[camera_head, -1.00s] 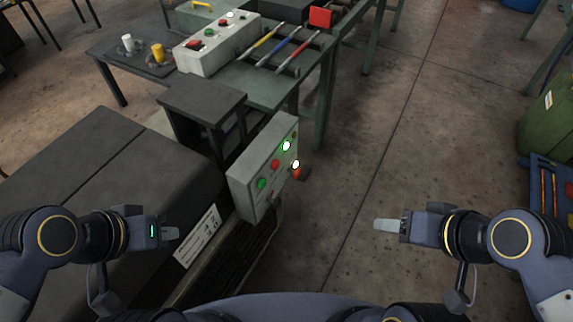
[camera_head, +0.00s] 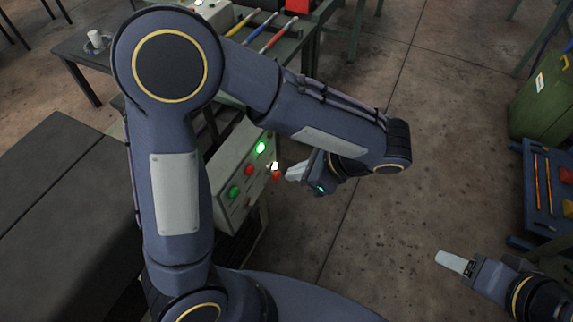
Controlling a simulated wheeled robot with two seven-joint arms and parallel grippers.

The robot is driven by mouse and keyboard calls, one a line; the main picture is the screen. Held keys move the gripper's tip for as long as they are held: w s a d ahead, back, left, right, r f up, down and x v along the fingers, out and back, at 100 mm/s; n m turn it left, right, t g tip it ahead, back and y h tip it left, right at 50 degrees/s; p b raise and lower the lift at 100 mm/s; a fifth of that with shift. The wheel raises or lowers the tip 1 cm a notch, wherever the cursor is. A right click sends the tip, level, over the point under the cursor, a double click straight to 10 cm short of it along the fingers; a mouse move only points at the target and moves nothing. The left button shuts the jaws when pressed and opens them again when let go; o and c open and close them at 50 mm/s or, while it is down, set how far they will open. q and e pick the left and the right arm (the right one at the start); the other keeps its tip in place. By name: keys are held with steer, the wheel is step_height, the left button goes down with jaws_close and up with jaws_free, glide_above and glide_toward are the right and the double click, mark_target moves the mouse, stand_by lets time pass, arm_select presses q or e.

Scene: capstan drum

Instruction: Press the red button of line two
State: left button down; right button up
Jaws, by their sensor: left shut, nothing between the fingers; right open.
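The grey control box (camera_head: 226,164) stands left of centre with its button face turned to the right. On the face are a green button (camera_head: 234,192), a red button (camera_head: 249,169) and a lit green lamp (camera_head: 260,148). Closer to my gripper are a lit white lamp (camera_head: 274,166) and a second red button (camera_head: 276,176). I cannot read which line each belongs to. My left gripper (camera_head: 294,173) is shut and empty, its tip just right of the second red button; contact is unclear. My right gripper (camera_head: 446,261) is open and empty, low at the right.
My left arm is folded high across the view and hides part of the box and the bench behind. A bench with coloured-handled tools (camera_head: 268,36) stands at the back. A blue cart (camera_head: 540,190) and green bin (camera_head: 545,108) stand right. Floor between is clear.

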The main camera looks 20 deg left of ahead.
arm_select(q)
steer(key=shift+w+d+f+m+t+y, duration=0.15)
steer(key=shift+w+d+m+t, duration=0.1)
steer(key=shift+d, duration=0.2)
steer(key=shift+w+d+f+m+t+y, duration=0.15)
steer(key=shift+w+d+m, duration=0.1)
steer(key=shift+d, duration=0.2)
glide_toward(250, 170)
steer(key=a+f, duration=0.4)
steer(key=f, duration=0.2)
steer(key=shift+w+f, duration=0.2)
steer(key=shift+w, duration=0.3)
